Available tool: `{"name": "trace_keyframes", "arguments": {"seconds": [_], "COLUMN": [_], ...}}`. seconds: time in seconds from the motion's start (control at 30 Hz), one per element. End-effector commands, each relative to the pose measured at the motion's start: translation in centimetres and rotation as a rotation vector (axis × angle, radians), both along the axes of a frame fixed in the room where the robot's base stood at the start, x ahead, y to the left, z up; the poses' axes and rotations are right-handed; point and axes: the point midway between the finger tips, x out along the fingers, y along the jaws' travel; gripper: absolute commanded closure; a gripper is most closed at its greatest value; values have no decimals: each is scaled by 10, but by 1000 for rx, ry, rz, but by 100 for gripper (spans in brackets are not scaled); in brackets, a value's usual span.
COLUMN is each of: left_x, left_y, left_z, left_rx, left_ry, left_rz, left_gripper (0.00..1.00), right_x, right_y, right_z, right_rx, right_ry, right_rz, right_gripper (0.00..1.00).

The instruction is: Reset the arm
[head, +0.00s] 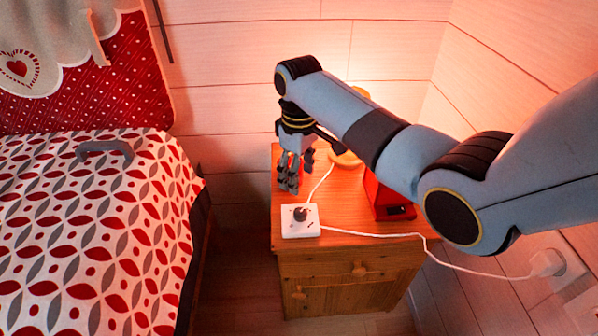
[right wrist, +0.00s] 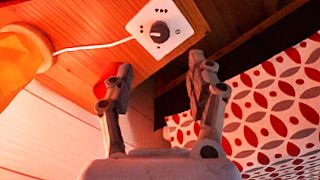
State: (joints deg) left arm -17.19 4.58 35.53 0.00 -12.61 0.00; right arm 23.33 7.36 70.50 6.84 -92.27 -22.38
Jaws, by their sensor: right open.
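My right arm reaches in from the right in the head view, and its gripper (head: 291,172) points down over the far left part of the wooden nightstand (head: 350,262). In the right wrist view the two fingers of this gripper (right wrist: 160,85) stand apart with nothing between them. A white dimmer box (head: 300,229) with a black knob lies at the nightstand's front left edge, apart from the fingers. The dimmer box also shows in the right wrist view (right wrist: 175,42). My left gripper is not in view.
A red box-like object (head: 388,197) stands on the nightstand under my arm. A lamp (head: 345,157) is partly hidden behind the arm. A white cord runs to a wall plug (head: 548,263). The bed (head: 90,235), with a grey handle-like object (head: 105,149), is at left.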

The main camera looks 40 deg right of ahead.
Motion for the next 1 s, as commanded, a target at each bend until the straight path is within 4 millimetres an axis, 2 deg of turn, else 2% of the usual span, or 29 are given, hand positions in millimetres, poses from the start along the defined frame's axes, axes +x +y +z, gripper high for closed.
{"name": "trace_keyframes", "arguments": {"seconds": [0.47,0.57,0.67,0.73,0.9,0.97,1.0], "left_x": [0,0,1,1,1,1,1], "left_y": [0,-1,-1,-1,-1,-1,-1], "left_z": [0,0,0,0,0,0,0], "left_rx": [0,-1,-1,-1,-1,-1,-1], "left_ry": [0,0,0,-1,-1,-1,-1], "left_rz": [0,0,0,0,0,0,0], "left_gripper": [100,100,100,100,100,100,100], "right_x": [0,-11,-45,-84,-198,-241,-269], "right_y": [0,0,2,3,4,3,3], "right_z": [0,-10,-37,-67,-155,-185,-203], "right_rx": [0,1,3,6,-5,-16,-24], "right_ry": [0,21,84,160,301,326,336], "right_rz": [0,0,0,-1,-28,-46,-61], "right_gripper": [44,44,44,44,44,44,44]}}
